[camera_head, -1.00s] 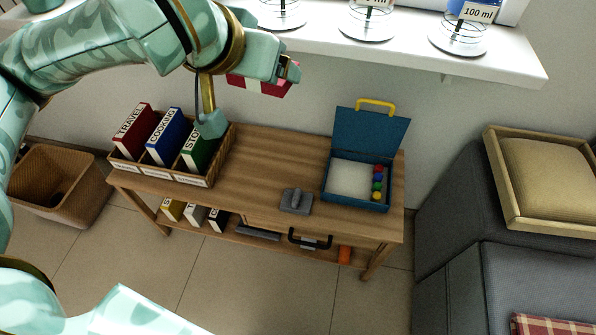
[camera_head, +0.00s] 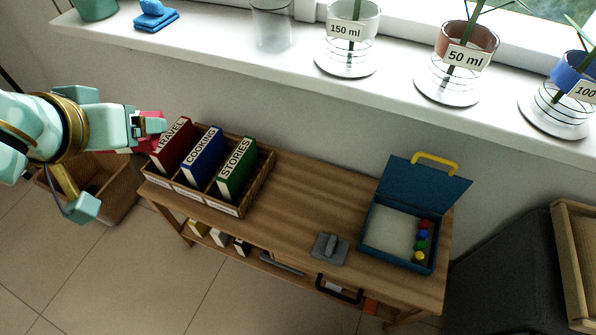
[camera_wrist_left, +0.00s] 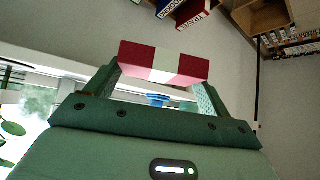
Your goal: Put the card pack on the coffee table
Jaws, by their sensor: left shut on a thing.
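The card pack, red with a white band, is between the fingers of my left gripper (camera_head: 148,127). In the left wrist view the pack (camera_wrist_left: 165,63) spans both fingertips. In the head view only red edges of the pack (camera_head: 149,114) show around the fingers. The gripper is shut on it, in front of the wall at the left, near the red TRAVEL book. A wooden table (camera_head: 300,205) with a lower shelf stands below and to the right. I cannot tell whether it is the coffee table. My right gripper is out of view.
The table carries an organizer (camera_head: 262,178) with three books, a grey object (camera_head: 330,248) and an open blue case (camera_head: 390,262). A white windowsill (camera_head: 235,62) with glass vessels runs above. Bare tabletop lies between organizer and case.

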